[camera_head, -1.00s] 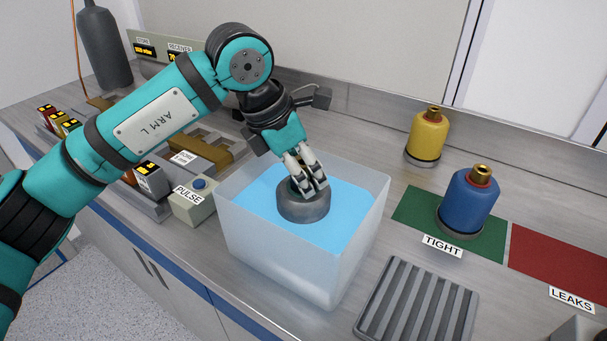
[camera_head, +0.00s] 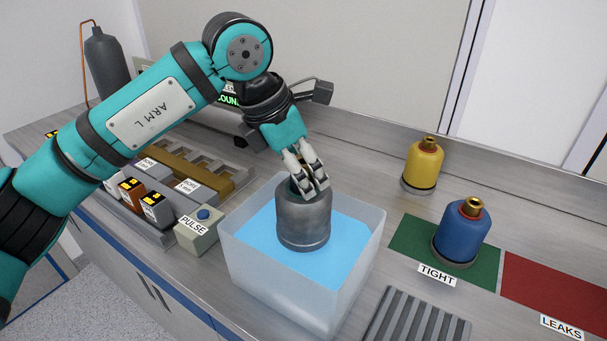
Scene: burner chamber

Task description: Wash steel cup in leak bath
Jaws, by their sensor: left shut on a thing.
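The steel cup (camera_head: 303,221) is a dark grey metal cylinder, upright over the leak bath (camera_head: 285,292), a clear-walled tank of blue liquid. My left gripper (camera_head: 312,187) comes down from above and is shut on the top of the cup. Most of the cup's side shows above the liquid; I cannot tell whether its base still touches the surface. My right gripper is not in view.
A blue canister (camera_head: 462,232) stands on the green TIGHT mat (camera_head: 405,236), beside the red LEAKS mat (camera_head: 550,293). A yellow canister (camera_head: 423,166) stands behind. A ribbed rack (camera_head: 415,318) lies right of the bath, a PULSE box (camera_head: 196,235) left.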

